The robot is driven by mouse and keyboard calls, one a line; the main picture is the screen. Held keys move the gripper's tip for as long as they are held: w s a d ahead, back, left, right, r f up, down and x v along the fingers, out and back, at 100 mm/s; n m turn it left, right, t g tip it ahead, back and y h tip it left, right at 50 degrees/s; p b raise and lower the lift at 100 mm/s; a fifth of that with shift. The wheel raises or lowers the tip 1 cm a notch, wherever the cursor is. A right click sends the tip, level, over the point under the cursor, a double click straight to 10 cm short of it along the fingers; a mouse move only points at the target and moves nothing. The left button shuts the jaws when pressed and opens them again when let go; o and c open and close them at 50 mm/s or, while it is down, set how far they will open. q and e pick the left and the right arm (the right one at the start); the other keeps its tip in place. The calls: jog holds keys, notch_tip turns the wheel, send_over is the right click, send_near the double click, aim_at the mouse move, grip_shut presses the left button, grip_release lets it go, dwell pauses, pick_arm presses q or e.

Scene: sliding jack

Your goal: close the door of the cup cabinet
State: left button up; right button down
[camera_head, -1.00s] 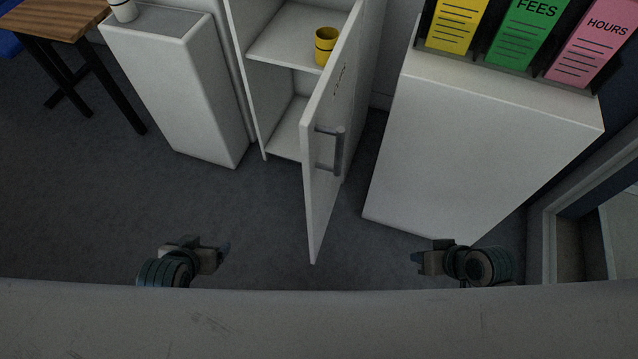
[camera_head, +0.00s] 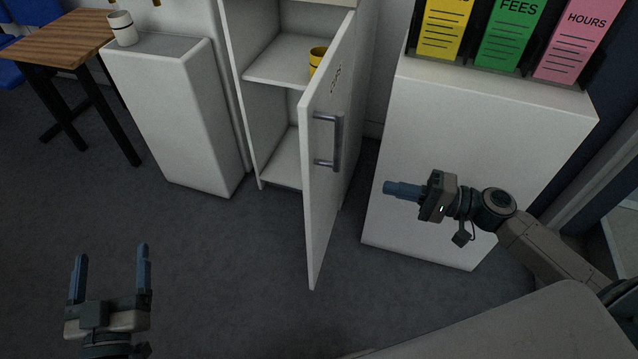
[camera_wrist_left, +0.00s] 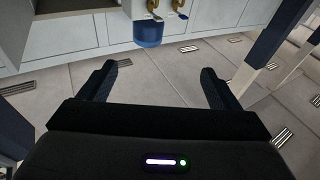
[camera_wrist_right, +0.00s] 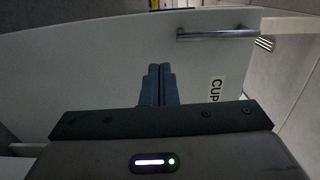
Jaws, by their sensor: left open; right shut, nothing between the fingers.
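The cup cabinet (camera_head: 246,100) is tall and white, and its door (camera_head: 318,205) stands wide open toward me. A grey bar handle (camera_head: 338,142) is on the door's right face. A yellow cup (camera_head: 317,58) is on a shelf inside, partly hidden by the door. My right gripper (camera_head: 388,188) is shut and empty, right of the door and pointing left at it. In the right wrist view the door face (camera_wrist_right: 90,70), handle (camera_wrist_right: 215,33) and CUP label (camera_wrist_right: 215,91) lie ahead of its closed fingers. My left gripper (camera_head: 112,262) is open and empty, low at the left, away from the cabinet.
A white cabinet (camera_head: 480,150) with yellow, green and pink binders stands right of the door, behind my right gripper. A white pedestal (camera_head: 175,120) with a white cup (camera_head: 122,28) and a wooden table (camera_head: 60,40) are at the left. The floor (camera_head: 220,260) before the cabinet is clear.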

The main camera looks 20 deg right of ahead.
send_near(315, 172)
jog(key=x, duration=0.5)
jog(key=shift+w+f, duration=0.1)
jog(key=shift+w, duration=0.2)
pick_arm(q)
jog(key=shift+s+f+g, duration=0.1)
jog(key=shift+f+g, duration=0.4)
jog(key=shift+f, duration=0.3)
pick_arm(e)
jog(key=shift+x, duration=0.8)
pick_arm(q)
jog(key=shift+s+f, duration=0.1)
pick_arm(e)
jog(key=shift+s, duration=0.1)
jog(key=shift+a, duration=0.1)
